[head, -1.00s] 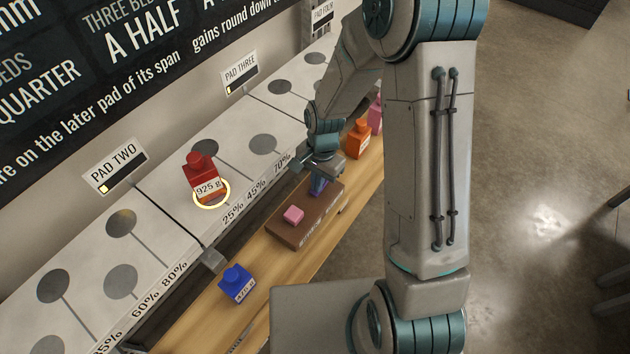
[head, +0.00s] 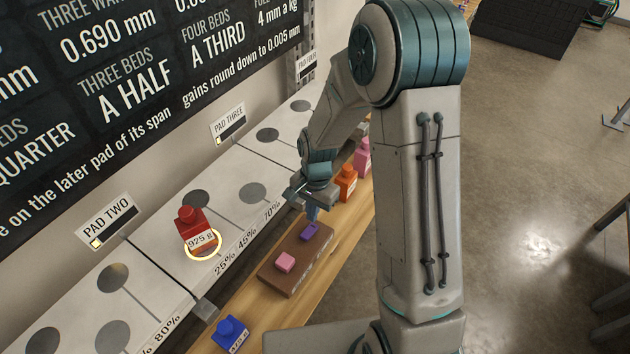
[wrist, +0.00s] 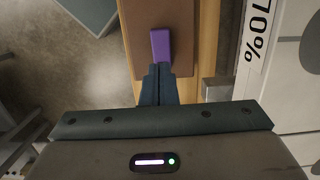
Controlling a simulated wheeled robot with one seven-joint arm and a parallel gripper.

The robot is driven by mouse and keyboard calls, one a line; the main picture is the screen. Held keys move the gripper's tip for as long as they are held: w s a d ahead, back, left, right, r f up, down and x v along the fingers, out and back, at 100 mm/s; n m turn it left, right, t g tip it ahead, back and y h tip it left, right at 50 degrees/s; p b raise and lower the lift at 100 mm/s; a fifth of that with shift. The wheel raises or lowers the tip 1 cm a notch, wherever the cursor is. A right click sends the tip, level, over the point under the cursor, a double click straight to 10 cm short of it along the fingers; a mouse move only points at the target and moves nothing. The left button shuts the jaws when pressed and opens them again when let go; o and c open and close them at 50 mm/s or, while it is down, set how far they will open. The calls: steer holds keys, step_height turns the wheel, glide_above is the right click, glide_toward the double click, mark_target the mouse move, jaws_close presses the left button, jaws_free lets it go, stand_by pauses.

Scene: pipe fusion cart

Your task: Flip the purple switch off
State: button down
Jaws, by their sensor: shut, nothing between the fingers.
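The purple switch (head: 310,230) sits at the far end of a brown block (head: 290,278) on the wooden ledge. A pink switch (head: 285,262) sits on the same block, nearer. My gripper (head: 312,214) is shut and empty, with its fingertips right at the purple switch. In the wrist view the shut fingers (wrist: 158,82) point at the near end of the purple switch (wrist: 161,45). I cannot tell whether they touch it. The switch's on or off position is not clear.
A blue weight (head: 230,333) stands on the ledge nearer than the block, and an orange weight (head: 346,182) and a pink weight (head: 363,155) stand beyond my gripper. A red weight (head: 190,227) stands on the white pad bench (head: 228,196) at left.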

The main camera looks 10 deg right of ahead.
mark_target(316, 226)
step_height(316, 226, up, 10)
steer(key=w+d+b, duration=0.1)
steer(key=shift+w+f+b, duration=0.15)
steer(key=shift+w+b, duration=0.05)
steer(key=shift+b, duration=0.2)
